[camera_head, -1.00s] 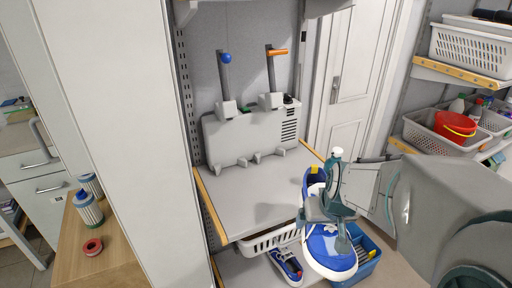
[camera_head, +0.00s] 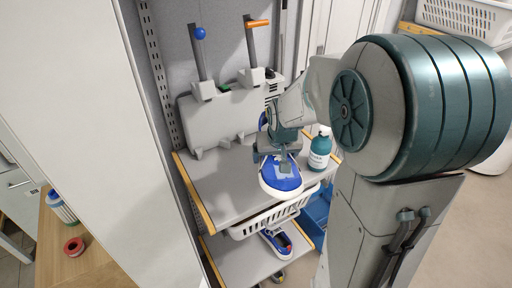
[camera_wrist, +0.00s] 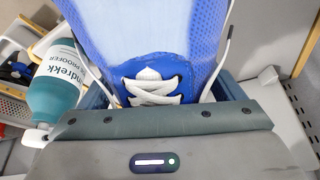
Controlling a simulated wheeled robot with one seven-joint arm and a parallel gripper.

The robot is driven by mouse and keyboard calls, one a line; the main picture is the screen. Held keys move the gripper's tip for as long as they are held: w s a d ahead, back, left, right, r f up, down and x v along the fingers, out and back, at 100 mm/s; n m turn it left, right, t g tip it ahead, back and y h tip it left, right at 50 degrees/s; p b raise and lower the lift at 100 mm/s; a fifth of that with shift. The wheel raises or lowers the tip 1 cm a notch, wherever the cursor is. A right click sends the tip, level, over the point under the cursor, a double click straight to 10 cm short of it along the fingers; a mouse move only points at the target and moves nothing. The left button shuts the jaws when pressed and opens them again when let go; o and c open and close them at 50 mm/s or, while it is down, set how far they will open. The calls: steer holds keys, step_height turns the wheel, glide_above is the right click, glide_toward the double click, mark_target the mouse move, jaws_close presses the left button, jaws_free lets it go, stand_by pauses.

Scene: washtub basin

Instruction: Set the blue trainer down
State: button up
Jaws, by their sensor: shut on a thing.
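The blue trainer (camera_head: 281,180), with white laces and a white sole, is held in my gripper (camera_head: 283,160) above or on the front right of the grey shelf board (camera_head: 212,185). Its toe points toward the shelf's front edge; I cannot tell whether the sole touches the board. In the wrist view the trainer (camera_wrist: 150,40) fills the upper middle, its white laces just in front of the gripper body (camera_wrist: 155,140). My gripper is shut on it. My arm hides part of the shelf's right side.
A teal and white bottle (camera_head: 319,152) stands close to the right of the trainer. A grey machine (camera_head: 215,118) with two levers is behind. Below are a white basket (camera_head: 262,222) and another blue shoe (camera_head: 278,242). The shelf's left part is clear.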

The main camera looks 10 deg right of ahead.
steer(key=w, duration=0.2)
steer(key=w+a+p, duration=0.1)
steer(key=w, duration=0.2)
steer(key=w+a, duration=0.1)
steer(key=w, duration=0.1)
steer(key=shift+w+a, duration=0.15)
steer(key=shift+a, duration=0.05)
step_height(320, 180, down, 2)
steer(key=shift+w+f+p, duration=0.1)
steer(key=shift+f+p, duration=0.05)
steer(key=shift+p, duration=0.15)
step_height(320, 180, down, 4)
steer(key=shift+r, duration=0.1)
steer(key=shift+w+a+f+p, duration=0.1)
steer(key=shift+w+f+p, duration=0.15)
steer(key=shift+f+p, duration=0.25)
steer(key=shift+f, duration=0.1)
steer(key=o, duration=0.9)
steer(key=shift+s, duration=0.1)
steer(key=shift+o, duration=0.2)
